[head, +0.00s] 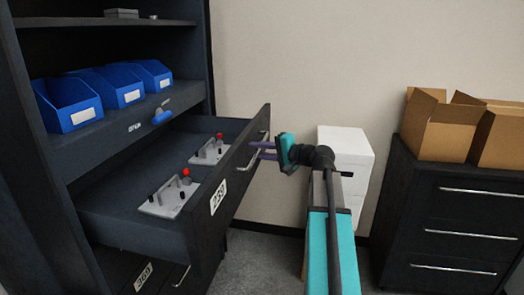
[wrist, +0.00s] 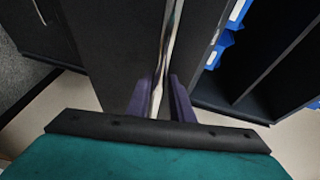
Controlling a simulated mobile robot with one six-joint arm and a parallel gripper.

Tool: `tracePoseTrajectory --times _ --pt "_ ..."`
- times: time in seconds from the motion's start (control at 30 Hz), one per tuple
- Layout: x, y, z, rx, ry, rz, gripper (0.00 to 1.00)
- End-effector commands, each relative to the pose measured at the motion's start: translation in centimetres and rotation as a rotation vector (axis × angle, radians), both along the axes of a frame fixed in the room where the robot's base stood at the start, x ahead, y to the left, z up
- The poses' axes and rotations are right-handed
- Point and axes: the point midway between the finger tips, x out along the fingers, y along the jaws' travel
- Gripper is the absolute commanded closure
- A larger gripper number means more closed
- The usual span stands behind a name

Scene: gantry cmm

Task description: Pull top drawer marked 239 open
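The top drawer marked 239 (head: 217,197) is pulled well out of the dark cabinet in the head view, and its inside shows. Its front bears a white label and a silver bar handle (head: 232,168). My gripper (head: 258,150) is at the handle, its purple fingers reaching to it from the right. In the wrist view the handle bar (wrist: 158,92) runs between the two fingers (wrist: 159,85), which look closed on it; the exact contact is hard to see. Two grey fixture plates with red knobs, the near plate (head: 169,197) and the far plate (head: 208,152), lie in the drawer.
Blue bins (head: 68,105) stand on the shelf above the drawer. Another drawer marked 360 (head: 145,275) is below it. A white block (head: 345,148) stands behind my arm. At right, a dark drawer unit (head: 450,225) carries open cardboard boxes (head: 437,128).

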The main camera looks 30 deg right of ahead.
Motion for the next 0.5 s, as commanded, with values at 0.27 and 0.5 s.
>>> tracePoseTrajectory --times 0.27,0.5 --pt "-0.1 0.1 -0.1 -0.001 0.003 0.004 0.8" --pt "-1.1 -0.3 -0.1 -0.001 0.003 0.004 0.8"
